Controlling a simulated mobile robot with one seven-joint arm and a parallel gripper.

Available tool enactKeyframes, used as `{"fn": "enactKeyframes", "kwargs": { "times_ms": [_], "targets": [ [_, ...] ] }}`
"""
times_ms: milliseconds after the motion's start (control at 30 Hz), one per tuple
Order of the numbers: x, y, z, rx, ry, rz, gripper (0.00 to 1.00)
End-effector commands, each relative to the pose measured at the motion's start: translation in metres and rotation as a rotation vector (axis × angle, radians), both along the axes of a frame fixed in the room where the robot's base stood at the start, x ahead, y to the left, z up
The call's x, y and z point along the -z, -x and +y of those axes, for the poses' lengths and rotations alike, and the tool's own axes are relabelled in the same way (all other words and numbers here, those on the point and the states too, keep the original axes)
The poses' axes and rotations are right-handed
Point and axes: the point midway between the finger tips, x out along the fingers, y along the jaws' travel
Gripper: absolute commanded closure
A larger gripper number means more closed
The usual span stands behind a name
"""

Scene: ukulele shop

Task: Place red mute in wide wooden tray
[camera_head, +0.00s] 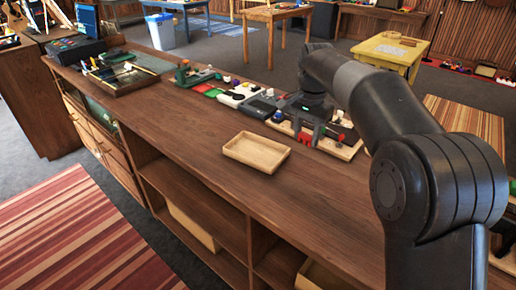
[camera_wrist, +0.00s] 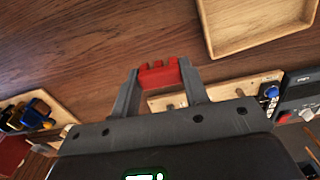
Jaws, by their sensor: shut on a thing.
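The red mute (camera_wrist: 158,74) is a small red block with notches along one edge. My gripper (camera_wrist: 158,80) is shut on it, with one grey finger on each side, in the wrist view. In the head view my gripper (camera_head: 310,131) is over the counter, to the right of the tray, with a bit of red between its fingers. The wide wooden tray (camera_head: 256,152) is a shallow, light, empty box on the counter. It also shows at the top right of the wrist view (camera_wrist: 207,38), apart from the mute.
A light wooden board (camera_head: 340,150) with small items lies beside my gripper. A grey device (camera_head: 258,107) and several small things line the counter's back edge. The brown counter top (camera_head: 180,140) is clear to the left of the tray.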

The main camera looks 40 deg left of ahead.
Motion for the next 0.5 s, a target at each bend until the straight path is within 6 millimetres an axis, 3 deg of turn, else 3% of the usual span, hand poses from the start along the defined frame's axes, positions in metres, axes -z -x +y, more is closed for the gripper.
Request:
{"fn": "enactKeyframes", "kwargs": {
  "times_ms": [100,267,500],
  "targets": [
    [-0.003,0.007,0.027,-0.016,0.0,-0.001,0.8],
    [-0.004,0.013,0.046,-0.025,0.001,0.0,0.8],
    [0.023,0.032,0.087,-0.029,0.003,0.002,0.8]
  ]
}}
